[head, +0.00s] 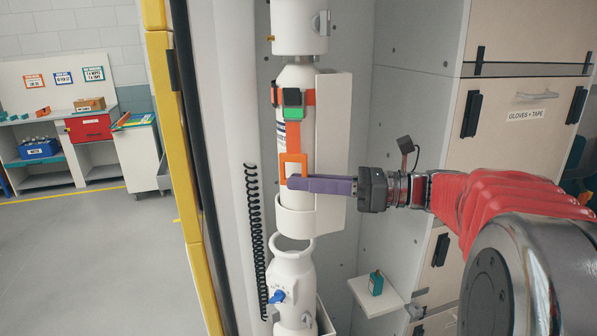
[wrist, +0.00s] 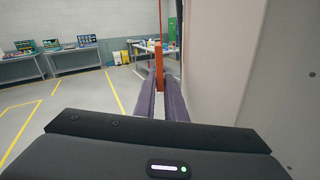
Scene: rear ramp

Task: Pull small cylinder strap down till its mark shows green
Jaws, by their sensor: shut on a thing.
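The small white cylinder (head: 296,77) stands upright in a white holder against the grey wall panel. An orange strap (head: 293,138) runs around and down its front from a black buckle (head: 292,97). A green mark (head: 294,115) shows just under the buckle. The strap ends in an orange square loop (head: 283,165). My gripper (head: 292,183), with purple fingers, comes in from the right and is shut on the lower part of this loop. In the wrist view the orange loop (wrist: 158,62) stands between the two fingertips (wrist: 160,88).
A black coiled cord (head: 253,240) hangs to the left. A small shelf (head: 381,300) holds a teal item. A yellow post (head: 172,150) edges the bay.

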